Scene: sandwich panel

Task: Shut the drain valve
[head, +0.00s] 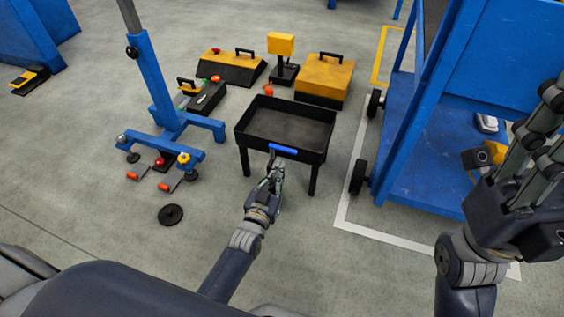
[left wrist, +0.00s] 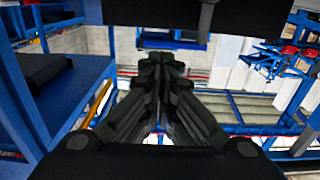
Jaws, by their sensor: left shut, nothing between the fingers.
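The black drain tray (head: 240,135) stands on legs in the middle of the head view. A blue lever handle (head: 283,149), which looks like the drain valve's, lies crosswise at its front edge. My left gripper (head: 274,163) is shut and empty, just below and in front of the handle; I cannot tell whether it touches. The valve body is not clear there. My right gripper (head: 548,110) is raised at the right edge, far from the valve; its jaw state is unclear.
A blue wheeled cart (head: 405,150) stands right of the tray. A blue stand (head: 165,115) is on the left, with a black disc (head: 171,215) on the floor. Yellow-black cases (head: 325,78) lie behind the tray. The floor before the tray is clear.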

